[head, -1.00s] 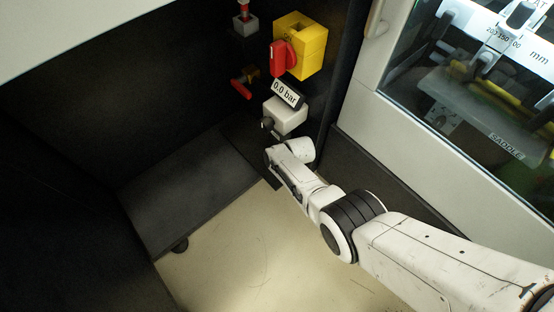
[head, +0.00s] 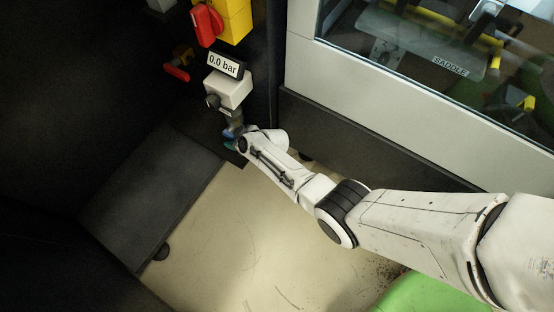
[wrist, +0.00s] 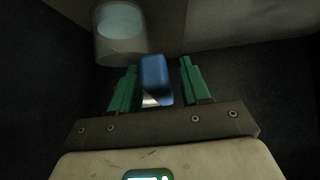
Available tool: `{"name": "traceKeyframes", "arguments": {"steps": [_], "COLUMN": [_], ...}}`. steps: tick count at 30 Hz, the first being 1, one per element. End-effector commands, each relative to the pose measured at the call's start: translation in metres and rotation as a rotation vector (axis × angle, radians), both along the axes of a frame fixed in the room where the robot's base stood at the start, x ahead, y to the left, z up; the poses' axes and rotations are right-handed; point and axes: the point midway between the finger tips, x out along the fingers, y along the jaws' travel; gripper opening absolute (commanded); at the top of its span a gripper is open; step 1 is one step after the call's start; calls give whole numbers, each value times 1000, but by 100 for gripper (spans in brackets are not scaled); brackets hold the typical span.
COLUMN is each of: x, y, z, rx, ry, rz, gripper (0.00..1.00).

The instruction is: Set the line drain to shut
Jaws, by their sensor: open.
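A small blue lever (wrist: 155,78), the likely line drain handle, stands between the fingers of my gripper (wrist: 158,66) in the wrist view. No label on it is readable. My gripper is open, with one green finger on each side of the lever. A dark gap shows beside the right finger; whether the left finger touches it I cannot tell. In the head view a bit of the blue lever (head: 231,132) shows under the white unit, and my gripper (head: 229,146) is mostly hidden behind my wrist.
A clear round bowl (wrist: 120,32) is close beyond the left finger. Above are a white regulator (head: 229,90) with a display (head: 226,66) reading 0.0 bar, a red lever (head: 177,72), and a yellow box (head: 236,20) with a red knob (head: 206,25). A glazed machine panel (head: 440,60) stands right.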

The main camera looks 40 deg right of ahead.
Motion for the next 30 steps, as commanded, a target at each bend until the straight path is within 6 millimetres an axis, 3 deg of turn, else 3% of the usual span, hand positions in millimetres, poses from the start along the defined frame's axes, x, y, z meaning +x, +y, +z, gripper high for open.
{"name": "traceKeyframes", "arguments": {"steps": [1, 20, 21, 30], "x": [-1, 4, -4, -47], "y": [-1, 1, -1, -15], "z": [-9, -14, -4, 15], "rx": [11, 98, 96, 97], "ry": [-32, -303, -298, -296], "rz": [-3, 0, 0, 0], "gripper": [47, 47, 47, 47]}}
